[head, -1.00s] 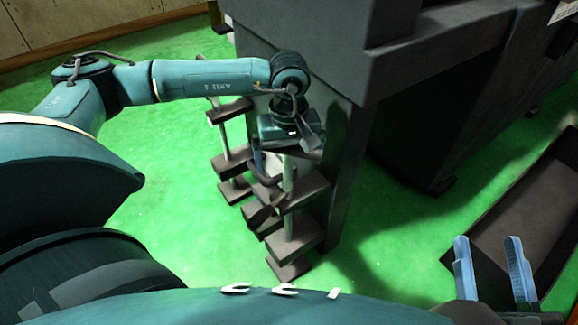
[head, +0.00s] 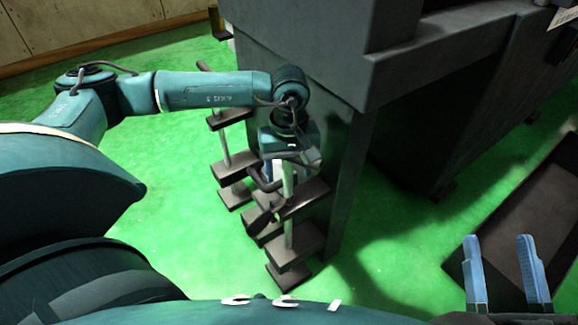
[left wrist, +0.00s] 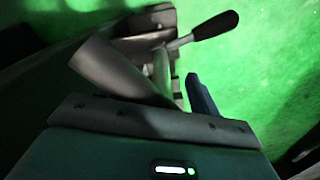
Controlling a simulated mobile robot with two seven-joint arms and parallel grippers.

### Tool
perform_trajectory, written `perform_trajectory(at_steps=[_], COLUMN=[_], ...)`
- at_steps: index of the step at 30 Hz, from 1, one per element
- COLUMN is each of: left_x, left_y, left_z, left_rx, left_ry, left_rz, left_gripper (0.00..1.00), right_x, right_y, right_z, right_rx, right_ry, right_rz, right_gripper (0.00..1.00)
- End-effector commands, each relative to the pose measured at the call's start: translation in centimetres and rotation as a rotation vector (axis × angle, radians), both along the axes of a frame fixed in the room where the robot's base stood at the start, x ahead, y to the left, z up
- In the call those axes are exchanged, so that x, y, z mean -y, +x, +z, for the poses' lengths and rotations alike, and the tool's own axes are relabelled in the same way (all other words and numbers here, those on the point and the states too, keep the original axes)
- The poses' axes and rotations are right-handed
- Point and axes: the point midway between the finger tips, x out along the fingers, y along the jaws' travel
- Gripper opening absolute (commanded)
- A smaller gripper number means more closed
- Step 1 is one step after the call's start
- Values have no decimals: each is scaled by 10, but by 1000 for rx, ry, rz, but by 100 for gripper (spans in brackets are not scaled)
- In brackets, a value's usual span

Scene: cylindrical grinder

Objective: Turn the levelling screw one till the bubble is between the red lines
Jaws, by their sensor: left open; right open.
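Levelling-screw assemblies, dark plates on light grey rods, stand at the near corner of the grinder; the front one (head: 288,235) is by my left gripper. I cannot tell which is screw one. My left gripper (head: 275,172) points down among their upper plates, partly hidden by a rod and plate. In the left wrist view a blue finger (left wrist: 200,97) stands beside a metal lever with a black handle (left wrist: 205,25); nothing is clearly held. My right gripper (head: 503,272) is open and empty at lower right. No bubble or red lines are visible.
The grey grinder body (head: 310,60) rises right behind the screws and blocks that side. A dark tray-like box (head: 535,215) lies on the floor at right. The green floor (head: 170,220) is clear at left and in front.

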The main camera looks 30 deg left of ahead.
Motion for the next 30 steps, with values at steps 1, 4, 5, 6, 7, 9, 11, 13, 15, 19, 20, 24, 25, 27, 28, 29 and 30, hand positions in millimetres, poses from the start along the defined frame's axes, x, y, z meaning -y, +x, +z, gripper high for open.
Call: perform_trajectory(at_steps=[1,4,5,6,7,9,11,13,15,19,20,24,25,27,28,29,30], left_x=[0,0,0,0,0,0,1,1,1,2,2,3,3,3,3,4,4], left_y=[1,1,1,1,1,1,1,1,2,2,2,2,2,2,2,2,2], left_z=[0,1,1,1,1,1,1,1,1,1,1,2,2,2,2,2,2], left_rx=[3,4,4,4,4,4,5,5,6,7,7,8,8,8,8,8,8], left_ry=[0,-1,-1,-1,-1,-1,-2,-2,-2,-4,-4,-6,-6,-8,-8,-8,-9], left_rz=[-1,-1,-1,-1,-1,-1,-1,-2,-2,-3,-3,-5,-5,-6,-6,-6,-6], left_gripper=[53,45,43,39,37,31,26,21,15,4,2,0,0,0,0,0,0], right_x=[0,0,0,0,0,0,0,0,0,0,0,0,0,0,0,0,0], right_y=[0,0,0,0,0,0,0,-1,-1,-1,-1,-1,-1,-1,-1,-1,-1], right_z=[0,0,0,-1,-1,-1,-1,-2,-2,-3,-3,-3,-3,-3,-3,-3,-3], right_rx=[-1,-1,-1,-1,-2,-3,-4,-6,-8,-10,-10,-10,-10,-10,-10,-10,-10], right_ry=[0,0,0,0,0,-1,0,0,-1,-1,-1,-1,-1,-1,-1,-1,-1], right_rz=[0,0,0,0,0,0,0,0,0,0,0,0,0,1,1,1,1], right_gripper=[48,48,48,48,48,48,48,48,48,48,48,48,48,48,48,48,48])
